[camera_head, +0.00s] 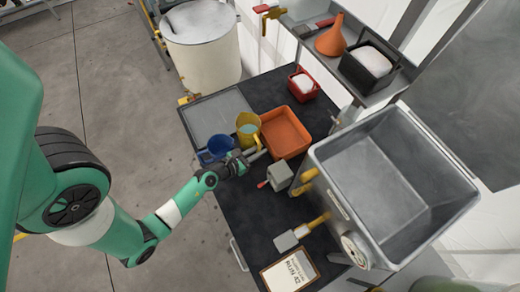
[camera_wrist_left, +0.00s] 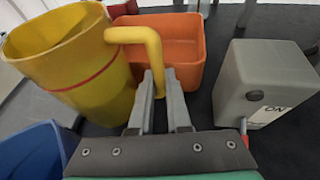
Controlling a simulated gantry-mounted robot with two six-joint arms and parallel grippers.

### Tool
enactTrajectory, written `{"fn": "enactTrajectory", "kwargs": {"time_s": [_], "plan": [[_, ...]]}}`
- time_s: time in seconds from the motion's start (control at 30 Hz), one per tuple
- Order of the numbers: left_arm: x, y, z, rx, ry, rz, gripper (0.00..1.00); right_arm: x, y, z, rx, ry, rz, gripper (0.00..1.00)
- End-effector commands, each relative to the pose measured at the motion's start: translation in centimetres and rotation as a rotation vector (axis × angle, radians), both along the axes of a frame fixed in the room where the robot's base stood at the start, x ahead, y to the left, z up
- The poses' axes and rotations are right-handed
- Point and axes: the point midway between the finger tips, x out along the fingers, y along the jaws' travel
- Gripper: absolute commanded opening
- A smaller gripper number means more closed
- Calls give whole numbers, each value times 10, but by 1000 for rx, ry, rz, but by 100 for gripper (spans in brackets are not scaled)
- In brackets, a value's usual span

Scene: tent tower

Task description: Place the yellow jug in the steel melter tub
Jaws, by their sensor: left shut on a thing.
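The yellow jug (camera_head: 248,128) stands upright at the back left of the dark bench, between a blue jug and an orange tray. In the left wrist view the yellow jug (camera_wrist_left: 75,55) has a red line around it and its handle points toward my fingers. My left gripper (camera_head: 253,156) is shut on that handle; the fingertips (camera_wrist_left: 160,95) partly hide it. Whether the jug's base touches the bench is hard to tell. The steel melter tub (camera_head: 345,200) is the large open grey box at the right, and it looks empty. My right gripper is not in view.
An orange tray (camera_head: 285,133) is right beside the jug, and a blue jug (camera_head: 217,148) is at its left. A grey switch box (camera_head: 279,176) stands between my gripper and the tub. A scraper (camera_head: 300,232) and a clipboard (camera_head: 290,271) lie nearer the front.

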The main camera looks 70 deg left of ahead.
Motion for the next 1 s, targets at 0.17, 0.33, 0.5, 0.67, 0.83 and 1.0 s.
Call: {"fn": "enactTrajectory", "kwargs": {"time_s": [0.17,0.33,0.5,0.67,0.83,1.0], "plan": [[0,1,-20,3,-2,0,0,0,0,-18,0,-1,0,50],[0,1,-38,4,-2,1,0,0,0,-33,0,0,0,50],[0,1,-34,4,-2,1,0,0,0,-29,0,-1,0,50],[0,0,-39,0,-1,0,17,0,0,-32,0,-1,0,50],[0,0,-38,0,-1,0,45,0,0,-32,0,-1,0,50],[0,0,-38,0,-1,0,45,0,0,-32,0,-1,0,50]]}}
